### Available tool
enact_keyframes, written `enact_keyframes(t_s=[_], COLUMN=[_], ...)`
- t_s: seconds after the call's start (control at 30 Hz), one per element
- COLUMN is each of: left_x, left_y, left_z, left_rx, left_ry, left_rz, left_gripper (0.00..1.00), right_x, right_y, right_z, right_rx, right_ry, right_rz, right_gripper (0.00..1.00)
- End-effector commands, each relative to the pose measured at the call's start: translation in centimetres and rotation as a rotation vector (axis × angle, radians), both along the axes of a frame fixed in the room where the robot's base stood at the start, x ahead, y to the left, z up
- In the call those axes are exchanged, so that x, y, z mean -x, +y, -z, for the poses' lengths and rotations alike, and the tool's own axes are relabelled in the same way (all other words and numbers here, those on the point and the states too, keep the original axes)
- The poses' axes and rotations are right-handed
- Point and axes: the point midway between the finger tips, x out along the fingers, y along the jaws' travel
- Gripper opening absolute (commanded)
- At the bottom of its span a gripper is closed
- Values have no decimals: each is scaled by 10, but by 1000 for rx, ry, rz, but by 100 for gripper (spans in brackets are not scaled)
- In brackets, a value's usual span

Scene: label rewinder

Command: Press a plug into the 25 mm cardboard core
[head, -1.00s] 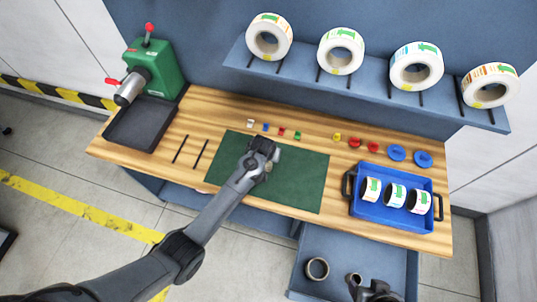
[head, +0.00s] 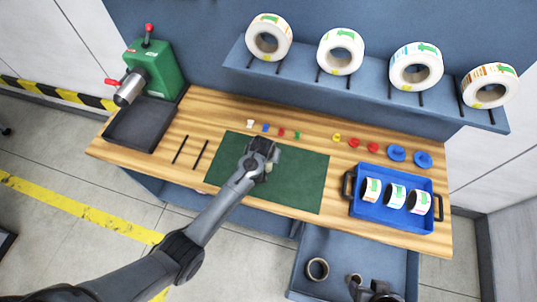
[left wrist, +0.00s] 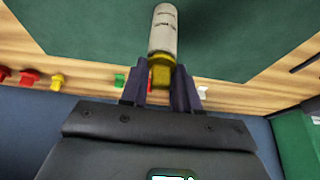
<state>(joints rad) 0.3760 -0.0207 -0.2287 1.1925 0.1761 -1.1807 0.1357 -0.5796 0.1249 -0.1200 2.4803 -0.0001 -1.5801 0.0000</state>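My left gripper (head: 261,158) is over the green mat (head: 299,180). In the left wrist view its fingers (left wrist: 162,92) are closed about a yellow piece (left wrist: 160,72). The yellow piece is at the near end of a pale printed cylinder (left wrist: 163,32); I cannot tell whether it sits inside it. Small plugs stand in a row behind the mat: white (head: 250,124), blue (head: 265,127), red (head: 281,132), green (head: 297,135). Larger yellow (head: 336,137), red (head: 353,143) and blue (head: 396,153) ones are farther right.
An open drawer (head: 335,243) holds a brown ring (head: 317,268) and a smaller one (head: 355,280). A blue tray (head: 391,222) holds several labelled rolls. A green machine (head: 154,65) stands at left. Large rolls (head: 340,51) sit on the shelf above.

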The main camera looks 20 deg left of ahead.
Motion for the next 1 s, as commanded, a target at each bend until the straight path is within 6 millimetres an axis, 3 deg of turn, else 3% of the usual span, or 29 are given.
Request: enact_keyframes(t_s=[0.03,0.17,0.57,1.0], left_x=[7,7,9,28], left_y=[2,2,2,-3], left_z=[11,11,5,-63], left_rx=[-4,-4,-5,-2], left_ry=[21,21,21,4], left_rz=[-2,-2,-2,1], left_gripper=[39,59,60,60], right_x=[0,0,0,0], right_y=[0,0,1,2], right_z=[1,1,0,-6], right_rx=[1,1,-3,-9], right_ry=[0,0,0,1], right_rz=[-1,-1,2,5], right_gripper=[63,63,63,63])
